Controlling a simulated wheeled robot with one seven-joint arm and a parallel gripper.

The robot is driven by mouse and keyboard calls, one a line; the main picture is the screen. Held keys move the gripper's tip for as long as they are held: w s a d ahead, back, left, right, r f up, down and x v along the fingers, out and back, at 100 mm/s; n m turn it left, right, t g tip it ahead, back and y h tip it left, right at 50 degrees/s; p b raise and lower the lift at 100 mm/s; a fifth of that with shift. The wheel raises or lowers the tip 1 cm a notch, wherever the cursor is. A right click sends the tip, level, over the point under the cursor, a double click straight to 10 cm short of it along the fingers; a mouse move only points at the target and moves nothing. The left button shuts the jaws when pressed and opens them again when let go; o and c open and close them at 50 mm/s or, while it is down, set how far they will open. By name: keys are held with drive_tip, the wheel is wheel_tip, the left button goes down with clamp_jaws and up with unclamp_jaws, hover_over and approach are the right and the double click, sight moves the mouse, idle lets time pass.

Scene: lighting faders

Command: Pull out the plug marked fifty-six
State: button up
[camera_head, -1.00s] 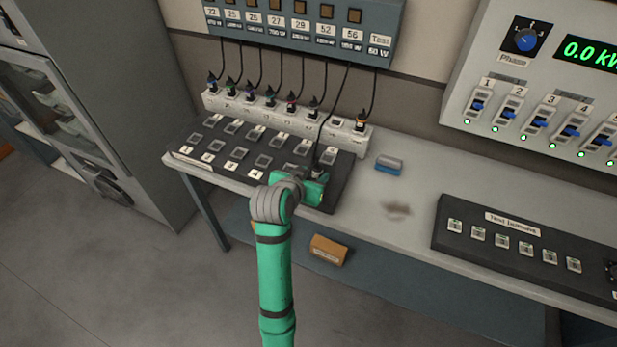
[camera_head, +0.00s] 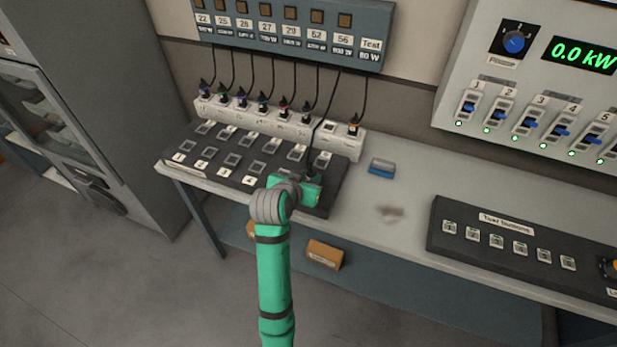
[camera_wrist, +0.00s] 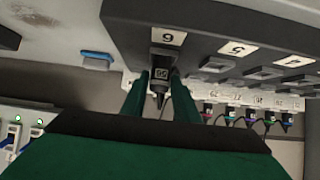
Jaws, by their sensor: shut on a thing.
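The plug marked 56 (camera_wrist: 160,73) is a small dark plug with a white-lettered label, at the socket labelled 6 on the black board (camera_wrist: 205,30). My gripper (camera_wrist: 160,80) has its two green fingers on either side of the plug and is shut on it. I cannot tell how deep the plug sits in socket 6. In the head view my gripper (camera_head: 312,188) is at the board's front right corner and hides most of the plug. The plug's black cable (camera_head: 325,120) runs up to the tag 56 (camera_head: 342,40) on the wall box.
Behind the board, a white strip (camera_head: 255,118) holds several plugs, with an empty place left of the Test plug (camera_head: 353,128). A blue-and-grey block (camera_head: 381,167) lies right of the board.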

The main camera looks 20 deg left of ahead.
drive_tip(key=shift+r, duration=0.25)
drive_tip(key=shift+s+r, duration=0.1)
drive_tip(key=shift+r, duration=2.05)
